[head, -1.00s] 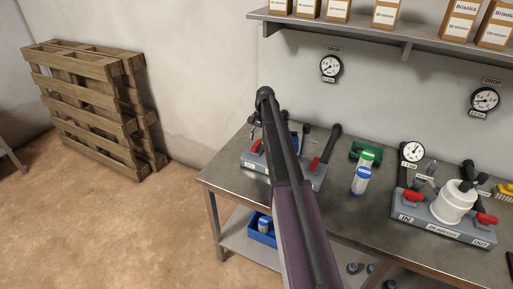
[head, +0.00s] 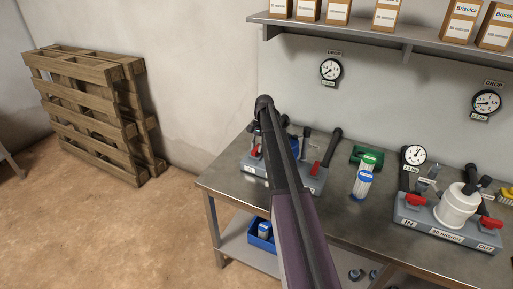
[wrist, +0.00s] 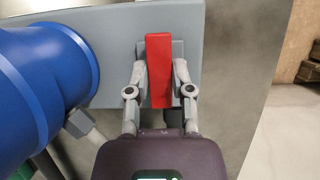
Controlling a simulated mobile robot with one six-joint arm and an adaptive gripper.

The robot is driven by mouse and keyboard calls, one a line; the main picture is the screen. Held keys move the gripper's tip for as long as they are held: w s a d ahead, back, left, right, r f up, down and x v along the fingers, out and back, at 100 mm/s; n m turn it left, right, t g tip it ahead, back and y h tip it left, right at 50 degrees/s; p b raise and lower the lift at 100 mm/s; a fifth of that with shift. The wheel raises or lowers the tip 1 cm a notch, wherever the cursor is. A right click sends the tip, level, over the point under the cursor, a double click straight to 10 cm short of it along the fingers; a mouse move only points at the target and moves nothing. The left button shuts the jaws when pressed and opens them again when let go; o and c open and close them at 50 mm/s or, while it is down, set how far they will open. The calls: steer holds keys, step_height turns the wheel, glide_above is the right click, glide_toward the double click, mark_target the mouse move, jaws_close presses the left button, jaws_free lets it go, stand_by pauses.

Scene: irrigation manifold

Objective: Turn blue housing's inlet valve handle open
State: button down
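In the wrist view the blue housing (wrist: 45,85) lies at the left, beside a grey manifold plate (wrist: 110,50). A red valve handle (wrist: 158,70) stands on the plate to the right of it, its length running toward my gripper's palm. My gripper (wrist: 159,75) has one finger on each side of the handle, with the pads seemingly against its sides. In the head view my arm covers most of the blue housing (head: 293,146). A small part of the red inlet handle (head: 256,151) shows left of the arm; the fingers are hidden there.
A red outlet handle (head: 315,168) and a black upright pipe (head: 333,147) stand right of my arm. A white housing manifold (head: 457,205) stands at the right. A shelf (head: 360,32) runs above.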

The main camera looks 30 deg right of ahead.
steer(key=shift+n, duration=0.3)
steer(key=n+g+h, duration=0.1)
steer(key=n, duration=0.3)
steer(key=shift+a, duration=0.1)
steer(key=n+h, duration=0.2)
steer(key=n, duration=0.2)
steer(key=shift+n+g, duration=0.3)
steer(key=shift+g, duration=0.1)
steer(key=n+h, duration=0.2)
steer(key=n, duration=0.2)
steer(key=shift+a+n, duration=0.1)
steer(key=shift+n, duration=0.2)
steer(key=n+t+h, duration=0.1)
steer(key=n, duration=0.3)
steer(key=c, duration=0.5)
jaws_free()
